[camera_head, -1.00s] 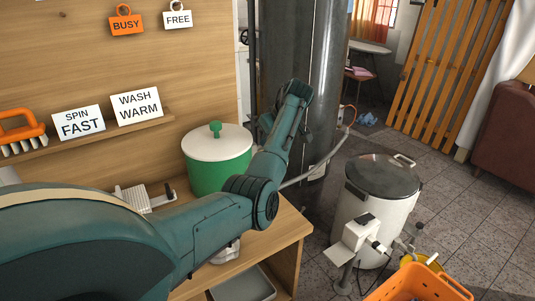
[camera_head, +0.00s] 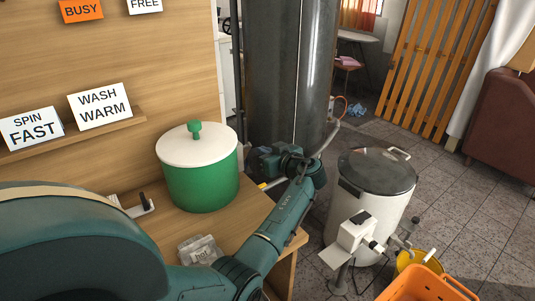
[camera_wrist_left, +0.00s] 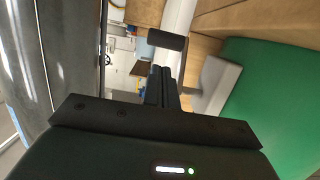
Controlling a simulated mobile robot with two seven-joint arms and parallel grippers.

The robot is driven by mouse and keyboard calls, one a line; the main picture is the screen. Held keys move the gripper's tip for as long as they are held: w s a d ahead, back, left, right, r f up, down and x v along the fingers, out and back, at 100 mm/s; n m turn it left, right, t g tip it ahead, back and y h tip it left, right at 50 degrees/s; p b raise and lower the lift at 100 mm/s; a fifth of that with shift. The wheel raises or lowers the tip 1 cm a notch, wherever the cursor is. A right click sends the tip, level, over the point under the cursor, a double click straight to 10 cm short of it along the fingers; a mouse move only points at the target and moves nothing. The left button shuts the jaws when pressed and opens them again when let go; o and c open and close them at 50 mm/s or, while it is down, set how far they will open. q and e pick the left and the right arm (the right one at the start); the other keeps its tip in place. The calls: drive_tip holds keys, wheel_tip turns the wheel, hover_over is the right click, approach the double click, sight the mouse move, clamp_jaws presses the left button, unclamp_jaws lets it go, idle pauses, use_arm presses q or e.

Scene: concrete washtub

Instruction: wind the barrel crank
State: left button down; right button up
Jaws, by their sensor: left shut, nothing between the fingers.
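On the counter left of the green pot (camera_head: 200,180), a white crank arm with an upright black handle (camera_head: 143,203) shows partly behind my left arm. Its inner end is hidden. My left gripper is right of the pot, near the counter's edge; its fingers are hidden in the head view. In the left wrist view my left gripper (camera_wrist_left: 162,85) is shut and empty. A short black cylinder (camera_wrist_left: 167,40) in front of a white bar (camera_wrist_left: 180,20) shows just beyond the fingertips; I cannot tell whether it belongs to the crank. My right gripper is not in view.
A dark metal column (camera_head: 290,70) stands behind my gripper. A white lidded drum (camera_head: 370,205), a white box-like device (camera_head: 356,232) and an orange basket (camera_head: 425,285) stand right of the counter. A clear packet (camera_head: 200,250) lies on the counter close to my arm.

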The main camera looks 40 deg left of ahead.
sight(254, 153)
use_arm(q)
drive_tip(key=b+x, duration=0.1)
drive_tip(key=x, duration=0.5)
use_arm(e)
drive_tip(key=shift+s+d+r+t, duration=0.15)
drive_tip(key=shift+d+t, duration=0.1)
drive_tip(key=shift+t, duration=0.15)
use_arm(q)
drive_tip(key=shift+d+h+p, duration=0.15)
drive_tip(key=shift+h+p, duration=0.3)
drive_tip(key=shift+h, duration=0.15)
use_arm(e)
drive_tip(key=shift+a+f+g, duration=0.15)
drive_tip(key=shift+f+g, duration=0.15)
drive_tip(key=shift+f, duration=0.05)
use_arm(q)
drive_tip(key=shift+f, duration=0.1)
